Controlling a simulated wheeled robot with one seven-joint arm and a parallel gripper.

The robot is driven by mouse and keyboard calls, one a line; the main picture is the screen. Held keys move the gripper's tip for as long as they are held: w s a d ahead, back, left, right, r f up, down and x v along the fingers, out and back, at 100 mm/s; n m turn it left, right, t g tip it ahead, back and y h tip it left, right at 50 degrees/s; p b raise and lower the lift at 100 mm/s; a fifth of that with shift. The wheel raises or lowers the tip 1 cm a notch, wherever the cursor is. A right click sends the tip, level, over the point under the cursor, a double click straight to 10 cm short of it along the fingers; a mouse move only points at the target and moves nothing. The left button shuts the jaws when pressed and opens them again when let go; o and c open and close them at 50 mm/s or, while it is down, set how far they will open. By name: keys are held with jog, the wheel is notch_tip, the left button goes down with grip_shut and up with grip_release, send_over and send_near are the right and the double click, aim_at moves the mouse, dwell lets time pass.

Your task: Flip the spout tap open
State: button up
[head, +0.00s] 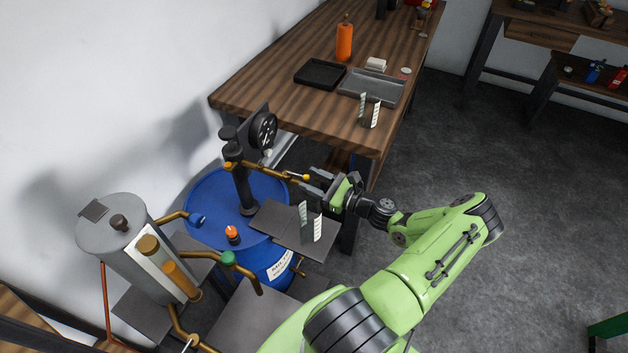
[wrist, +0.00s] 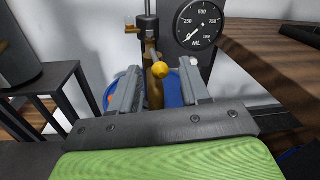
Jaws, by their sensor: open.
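A brass spout (head: 265,170) runs out from the black pump column (head: 241,188) on the blue drum (head: 200,230). A yellow-orange knob (wrist: 160,70) is at its near end, and it also shows in the head view (head: 298,177). I cannot tell for sure whether this knob is the tap's handle, or how the tap is set. My gripper (head: 304,186) is open at the spout's end. In the wrist view, the knob appears between the two grey fingers, with a gap on each side. Contact is not visible.
A round dial gauge (wrist: 196,24) stands close behind the right finger. The wooden workbench (head: 290,82) is beyond, with trays and an orange bottle (head: 344,42). A grey tank (head: 118,240) with brass pipes stands at left. A small dark table (head: 275,226) with a striped bracket (head: 311,225) is below the gripper.

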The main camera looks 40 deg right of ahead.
jog(key=shift+c, duration=0.2)
grip_shut()
jog(key=shift+a+r+h+p, duration=0.15)
jog(key=shift+a+h+p, duration=0.05)
jog(key=shift+h+p, duration=0.3)
jog(key=shift+s+a+m+h+p, duration=0.15)
jog(key=shift+a+m+h+p, duration=0.05)
jog(key=shift+m+h+p, duration=0.25)
jog(key=shift+o, duration=0.2)
grip_release()
